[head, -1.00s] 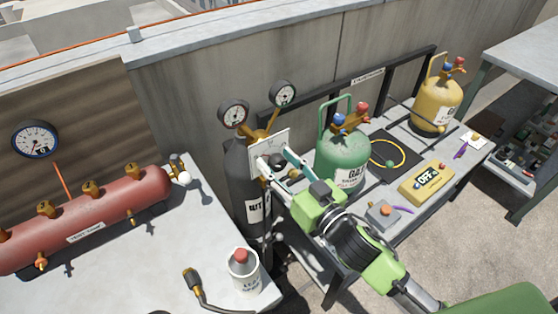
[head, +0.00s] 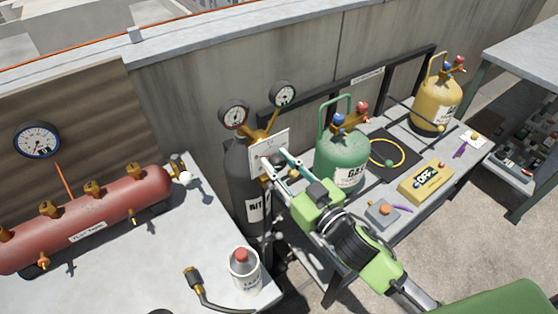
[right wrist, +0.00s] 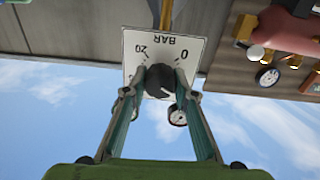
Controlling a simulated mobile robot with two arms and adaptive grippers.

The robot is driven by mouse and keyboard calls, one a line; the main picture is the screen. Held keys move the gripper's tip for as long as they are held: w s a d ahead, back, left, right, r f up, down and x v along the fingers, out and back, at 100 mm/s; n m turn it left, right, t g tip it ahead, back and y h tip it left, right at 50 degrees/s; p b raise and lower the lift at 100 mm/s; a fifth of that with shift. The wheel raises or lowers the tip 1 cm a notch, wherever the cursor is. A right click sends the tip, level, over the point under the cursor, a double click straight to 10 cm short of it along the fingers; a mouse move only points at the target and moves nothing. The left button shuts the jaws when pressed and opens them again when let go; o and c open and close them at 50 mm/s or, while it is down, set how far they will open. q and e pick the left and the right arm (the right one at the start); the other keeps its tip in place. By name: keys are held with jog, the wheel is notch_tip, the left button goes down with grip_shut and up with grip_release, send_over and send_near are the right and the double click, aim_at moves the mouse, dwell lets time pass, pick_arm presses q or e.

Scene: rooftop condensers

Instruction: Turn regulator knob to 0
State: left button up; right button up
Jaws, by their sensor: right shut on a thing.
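The regulator knob (right wrist: 158,80) is dark and round, with a pale mark, on a white dial plate (right wrist: 133,48) marked 0, 20 and BAR in the right wrist view. That view is upside down. My right gripper (right wrist: 159,85) is shut on the knob, one finger on each side. In the head view the plate (head: 264,153) stands at the front of the dark nitrogen cylinder (head: 238,180), below two gauges (head: 234,114) (head: 285,94). My right gripper (head: 281,161) hides most of the knob there. My left gripper is not in view.
A green gas cylinder (head: 342,160) stands close right of my right gripper on the bench. A yellow cylinder (head: 436,107) and a yellow OFF box (head: 426,181) are farther right. A red tank (head: 90,218) and a white can (head: 244,270) stand on the left table.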

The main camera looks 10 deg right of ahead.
jog(key=n+p, duration=0.1)
jog(key=n, duration=0.2)
jog(key=shift+r+n, duration=0.15)
jog(key=shift+n, duration=0.15)
jog(key=n+p, duration=0.1)
jog(key=n, duration=0.2)
jog(key=shift+a+n, duration=0.1)
jog(key=shift+n, duration=0.2)
jog(key=n+p, duration=0.1)
jog(key=n, duration=0.2)
jog(key=shift+n, duration=0.3)
jog(key=shift+f+n, duration=0.2)
jog(key=shift+n, duration=1.6)
jog(key=o, duration=1.1)
jog(key=shift+s, duration=0.15)
